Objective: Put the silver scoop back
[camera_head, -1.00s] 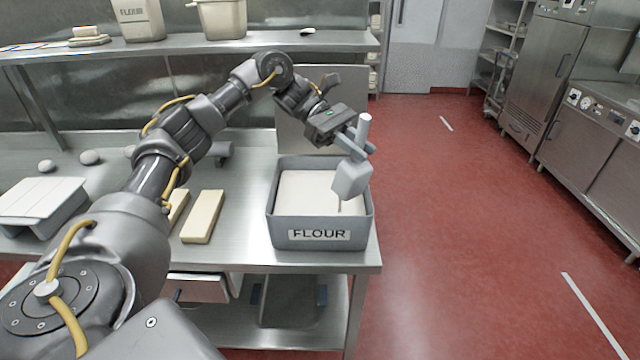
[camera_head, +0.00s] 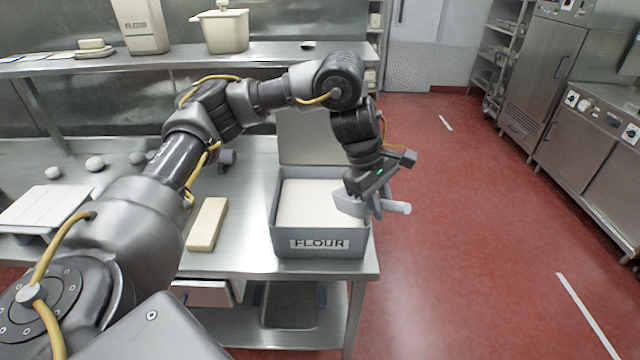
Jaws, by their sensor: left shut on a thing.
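The silver scoop (camera_head: 350,205) is held by my left gripper (camera_head: 374,203), which is shut on it. The scoop lies roughly level, its head pointing left over the right part of the flour bin and its handle pointing right, past the bin's right wall. The grey bin (camera_head: 320,245) labelled FLOUR stands at the table's right end, full of white flour (camera_head: 308,200). I cannot tell whether the scoop touches the bin's rim. My right gripper is not in view.
A butter-coloured block (camera_head: 207,224) lies left of the bin. Dough balls (camera_head: 95,163) and a white-lidded box (camera_head: 45,207) are at the left. A shelf (camera_head: 280,52) with containers runs behind. The steel table (camera_head: 235,255) ends just right of the bin, above red floor.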

